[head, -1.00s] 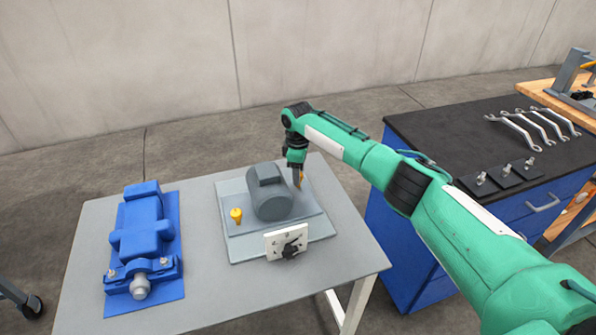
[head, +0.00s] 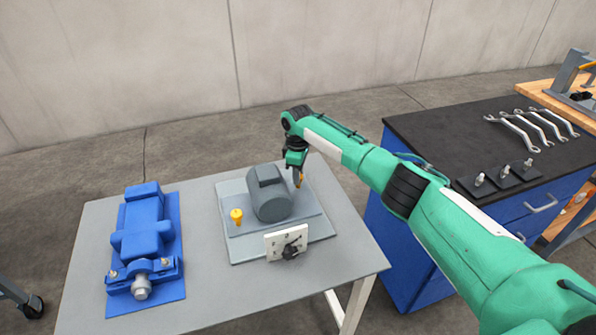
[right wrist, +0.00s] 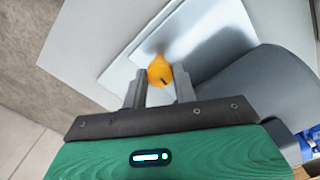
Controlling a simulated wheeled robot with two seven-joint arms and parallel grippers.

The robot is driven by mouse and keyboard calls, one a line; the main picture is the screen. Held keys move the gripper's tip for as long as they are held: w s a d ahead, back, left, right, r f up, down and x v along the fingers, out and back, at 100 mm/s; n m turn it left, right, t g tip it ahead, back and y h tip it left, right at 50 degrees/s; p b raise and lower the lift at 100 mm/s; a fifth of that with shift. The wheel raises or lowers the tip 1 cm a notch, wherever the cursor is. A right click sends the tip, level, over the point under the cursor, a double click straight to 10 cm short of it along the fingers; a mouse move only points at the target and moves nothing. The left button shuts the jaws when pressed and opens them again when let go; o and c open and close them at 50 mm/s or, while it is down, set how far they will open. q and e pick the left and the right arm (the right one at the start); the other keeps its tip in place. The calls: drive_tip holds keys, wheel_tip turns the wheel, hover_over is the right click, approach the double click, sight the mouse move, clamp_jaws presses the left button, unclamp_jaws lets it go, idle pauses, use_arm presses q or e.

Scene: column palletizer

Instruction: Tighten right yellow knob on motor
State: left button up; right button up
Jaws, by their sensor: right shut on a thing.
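The grey motor (head: 270,194) sits on a light plate (head: 285,248) on the grey table; it also shows in the right wrist view (right wrist: 275,85). The right yellow knob (right wrist: 160,70) stands beside the motor. My right gripper (right wrist: 160,88) is shut on this knob, with one finger on each side. In the head view my right gripper (head: 298,178) points down at the motor's right side and mostly hides the knob. The left yellow knob (head: 237,216) stands upright at the motor's left. My left gripper is not in view.
A white panel with a black switch (head: 288,243) stands in front of the motor. A blue machine (head: 142,240) is at the table's left. A dark-topped blue cabinet (head: 450,150) with wrenches (head: 525,128) stands to the right.

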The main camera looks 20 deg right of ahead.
drive_tip(key=m+p, duration=0.5)
drive_tip(key=shift+r+m, duration=0.2)
drive_tip(key=shift+m, duration=0.1)
drive_tip(key=m+p, duration=0.1)
drive_tip(key=m, duration=0.1)
drive_tip(key=shift+m+p, duration=0.35)
drive_tip(key=shift+m, duration=0.05)
drive_tip(key=m+p, duration=0.1)
drive_tip(key=m, duration=0.2)
drive_tip(key=shift+p, duration=0.35)
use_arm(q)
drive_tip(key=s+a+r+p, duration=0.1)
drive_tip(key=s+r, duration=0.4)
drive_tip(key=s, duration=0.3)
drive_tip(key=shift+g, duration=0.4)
use_arm(e)
drive_tip(key=shift+f+m, duration=0.1)
drive_tip(key=shift+m, duration=2.1)
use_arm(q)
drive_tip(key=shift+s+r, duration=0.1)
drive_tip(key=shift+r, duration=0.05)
use_arm(e)
drive_tip(key=shift+w, duration=0.1)
drive_tip(key=o, duration=1)
drive_tip(key=shift+c, duration=0.2)
